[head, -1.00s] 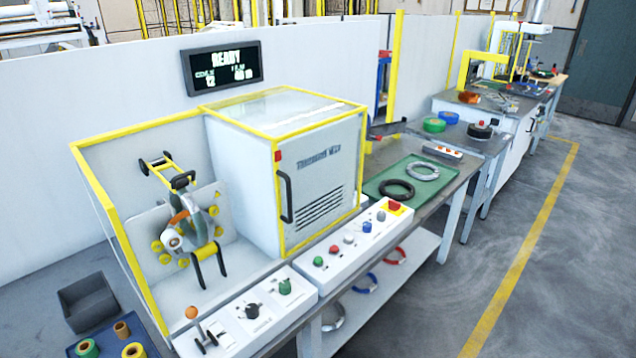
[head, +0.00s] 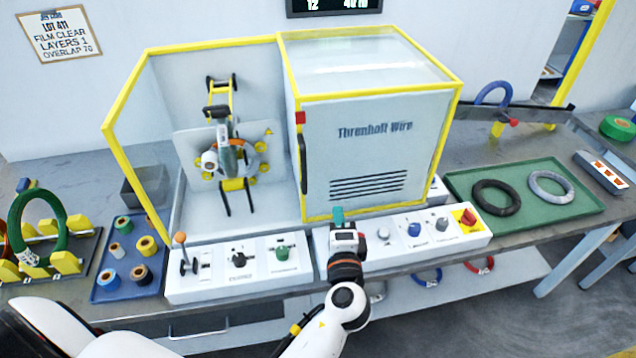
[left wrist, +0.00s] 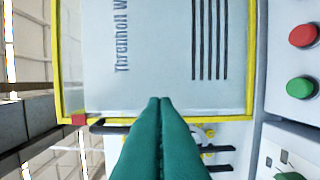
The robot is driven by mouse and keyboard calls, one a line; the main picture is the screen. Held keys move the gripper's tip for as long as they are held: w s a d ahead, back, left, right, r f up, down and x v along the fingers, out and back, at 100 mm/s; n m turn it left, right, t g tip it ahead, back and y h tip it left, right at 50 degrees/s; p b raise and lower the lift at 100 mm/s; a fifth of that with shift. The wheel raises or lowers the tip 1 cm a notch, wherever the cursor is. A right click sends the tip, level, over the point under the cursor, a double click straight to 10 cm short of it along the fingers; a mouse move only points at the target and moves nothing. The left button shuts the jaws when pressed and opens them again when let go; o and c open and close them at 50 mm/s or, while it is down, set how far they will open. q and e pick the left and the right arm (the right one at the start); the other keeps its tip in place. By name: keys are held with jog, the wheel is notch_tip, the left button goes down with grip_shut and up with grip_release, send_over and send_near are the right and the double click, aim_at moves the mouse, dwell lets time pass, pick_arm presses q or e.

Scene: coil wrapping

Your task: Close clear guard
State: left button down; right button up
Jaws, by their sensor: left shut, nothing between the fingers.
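The clear guard (head: 378,153) is a yellow-edged box with a see-through top and a pale front panel lettered "Threnholt Wire". It stands right of the coil-wrapping head (head: 229,160), which is uncovered at the front. A black upright handle (head: 303,164) is at the panel's left edge; it also shows in the left wrist view (left wrist: 105,126). My left gripper (head: 337,216) is shut and empty, low in front of the panel, right of and below the handle. Its teal fingertips (left wrist: 160,101) point towards the panel; contact cannot be told. My right gripper is not in view.
Control boxes (head: 240,262) with knobs, buttons and a lever line the front edge. A green tray (head: 575,200) with two coils lies right. A blue tray (head: 112,292) of tape rolls and a rack with a green coil (head: 38,228) are left. A sign hangs on the back wall.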

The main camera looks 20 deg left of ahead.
pick_arm(q)
jog(key=w+a+r+p, duration=0.1)
jog(key=w+a+p, duration=0.4)
jog(key=a, duration=0.3)
jog(key=shift+w+r+p, duration=0.2)
jog(key=shift+w+p, duration=0.05)
jog(key=shift+p, duration=0.45)
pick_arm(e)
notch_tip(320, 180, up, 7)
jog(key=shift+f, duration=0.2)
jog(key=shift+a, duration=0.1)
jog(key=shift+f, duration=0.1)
